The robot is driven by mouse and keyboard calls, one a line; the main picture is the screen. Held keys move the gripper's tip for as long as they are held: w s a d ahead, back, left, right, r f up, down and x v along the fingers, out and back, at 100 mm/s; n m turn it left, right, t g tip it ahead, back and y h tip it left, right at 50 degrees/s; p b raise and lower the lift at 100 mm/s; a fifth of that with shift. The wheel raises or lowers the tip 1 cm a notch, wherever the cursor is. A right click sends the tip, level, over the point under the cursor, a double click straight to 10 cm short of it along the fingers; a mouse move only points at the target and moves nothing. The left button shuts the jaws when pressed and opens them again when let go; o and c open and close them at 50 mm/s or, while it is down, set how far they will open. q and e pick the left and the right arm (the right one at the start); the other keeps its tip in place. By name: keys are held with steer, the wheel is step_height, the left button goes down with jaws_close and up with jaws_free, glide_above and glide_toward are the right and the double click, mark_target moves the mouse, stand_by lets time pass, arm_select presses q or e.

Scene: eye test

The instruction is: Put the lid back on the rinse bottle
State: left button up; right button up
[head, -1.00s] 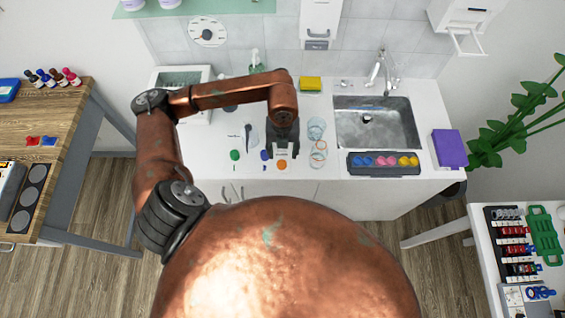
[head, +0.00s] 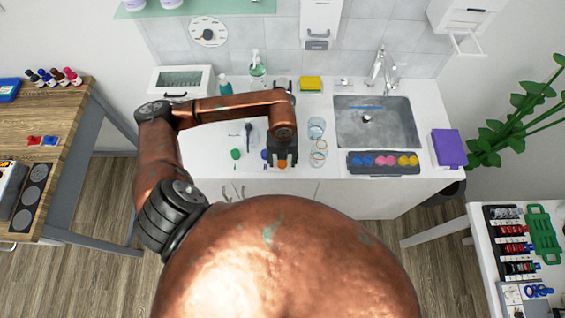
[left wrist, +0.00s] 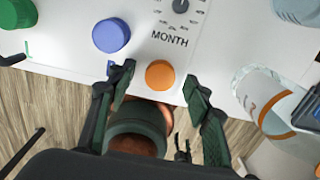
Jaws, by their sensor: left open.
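Three round lids lie in a row near the counter's front edge: green (head: 236,154), blue (head: 265,154) and orange (head: 282,164). They also show in the left wrist view, green (left wrist: 14,13), blue (left wrist: 111,35) and orange (left wrist: 161,75). My left gripper (head: 281,156) is open over the orange lid. In the left wrist view its fingertips (left wrist: 160,76) are on either side of that lid; I cannot tell if they touch it. An open clear vessel with an orange band (head: 319,152) stands to the right. Which vessel is the rinse bottle is unclear. My right gripper is not in view.
Another clear vessel (head: 316,128) stands behind the banded one. A paint tray (head: 383,163), a sink (head: 376,122) and a purple box (head: 449,148) are to the right. A teal bottle (head: 225,87) and a pump bottle (head: 258,74) stand at the back.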

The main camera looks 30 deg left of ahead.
mark_target(282, 163)
arm_select(q)
steer(key=shift+c, duration=0.4)
steer(key=c, duration=0.7)
steer(key=shift+r, duration=0.1)
steer(key=shift+r, duration=0.4)
step_height(282, 163, up, 2)
steer(key=shift+r, duration=0.2)
steer(key=s+d+r, duration=0.4)
steer(key=s+r, duration=0.1)
steer(key=s+d+r, duration=0.4)
steer(key=s+d, duration=0.1)
steer(key=shift+s+d+r, duration=0.2)
steer(key=shift+s+r, duration=0.05)
steer(key=shift+r, duration=0.1)
